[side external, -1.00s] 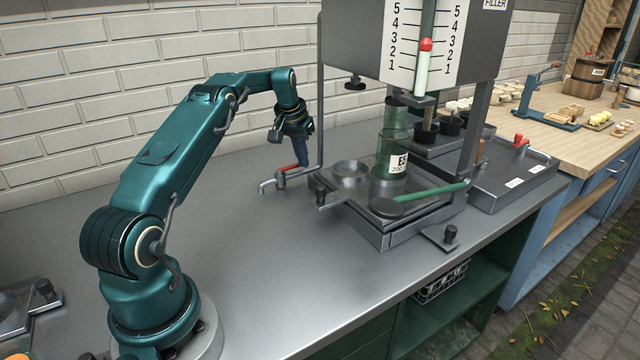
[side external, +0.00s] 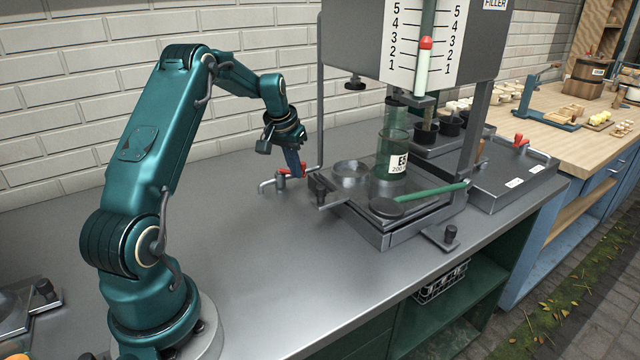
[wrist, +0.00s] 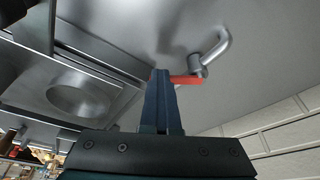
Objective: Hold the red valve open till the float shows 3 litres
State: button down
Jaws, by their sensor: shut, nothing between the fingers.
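The red valve lever (side external: 282,172) sits on a grey tap (side external: 268,184) at the back of the metal bench. It also shows in the wrist view (wrist: 188,80), beside the tap's curved spout. My gripper (side external: 298,174) is shut and empty, pointing down at the lever. In the wrist view its fingertips (wrist: 161,73) overlap the lever's end; I cannot tell if they press on it. The red-topped float (side external: 426,43) stands close to the 3 mark on the white scale (side external: 406,50).
The filler's grey frame (side external: 319,110) rises just right of the tap. A green glass cylinder (side external: 392,150) stands on the filler's base, with a green-handled lever (side external: 435,193) in front. The bench (side external: 245,250) is clear in front of the tap.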

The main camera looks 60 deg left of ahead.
jog(key=c, duration=0.7)
grip_release()
jog(key=shift+r, duration=3.5)
jog(key=shift+d, duration=0.1)
